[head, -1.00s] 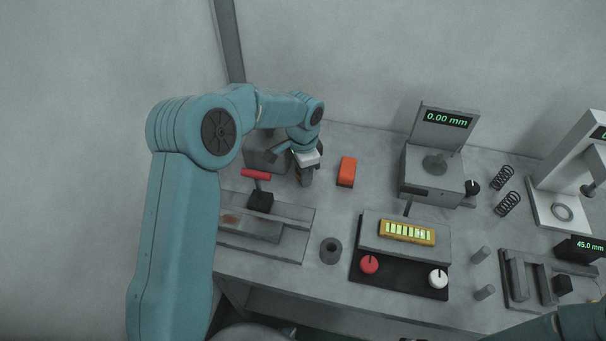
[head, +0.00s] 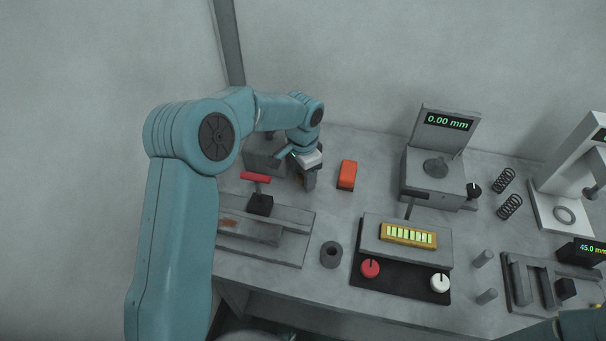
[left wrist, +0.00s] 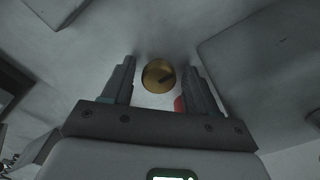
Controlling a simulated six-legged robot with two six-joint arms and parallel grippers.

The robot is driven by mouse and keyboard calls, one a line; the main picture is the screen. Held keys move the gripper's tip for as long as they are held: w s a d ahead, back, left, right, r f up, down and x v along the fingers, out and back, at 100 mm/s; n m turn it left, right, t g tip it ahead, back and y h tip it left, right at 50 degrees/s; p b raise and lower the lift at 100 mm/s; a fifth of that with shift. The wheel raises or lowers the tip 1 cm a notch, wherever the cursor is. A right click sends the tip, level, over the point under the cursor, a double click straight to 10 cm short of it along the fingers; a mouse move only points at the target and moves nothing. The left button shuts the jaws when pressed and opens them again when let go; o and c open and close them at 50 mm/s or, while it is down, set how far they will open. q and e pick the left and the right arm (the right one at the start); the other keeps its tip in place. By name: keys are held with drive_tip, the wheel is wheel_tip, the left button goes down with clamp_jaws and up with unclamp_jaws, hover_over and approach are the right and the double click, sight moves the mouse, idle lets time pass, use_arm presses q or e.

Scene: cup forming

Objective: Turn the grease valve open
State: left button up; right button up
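A round brass knob (left wrist: 158,76) with a dark bar across it shows in the left wrist view; I take it to be the grease valve. My left gripper (left wrist: 156,72) is open, with one dark finger on each side of the knob and a gap to each. I cannot tell how deep the fingers reach around it. In the head view the left gripper (head: 308,180) points down at the back left of the bench, beside a grey block (head: 262,160), and mostly hides the knob. My right gripper is out of view; only part of that arm shows at lower right.
A red T-handle (head: 256,177) stands just left of the gripper, and an orange block (head: 347,175) lies just right. A dark ring (head: 331,254), a panel with red (head: 370,268) and white (head: 440,282) knobs and a 0.00 mm gauge (head: 432,170) stand farther right.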

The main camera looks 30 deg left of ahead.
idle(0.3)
use_arm(q)
wheel_tip(320, 180, up, 16)
drive_tip(key=shift+r+p, duration=0.15)
drive_tip(key=shift+p, duration=0.25)
drive_tip(key=shift+s, duration=0.15)
idle(0.4)
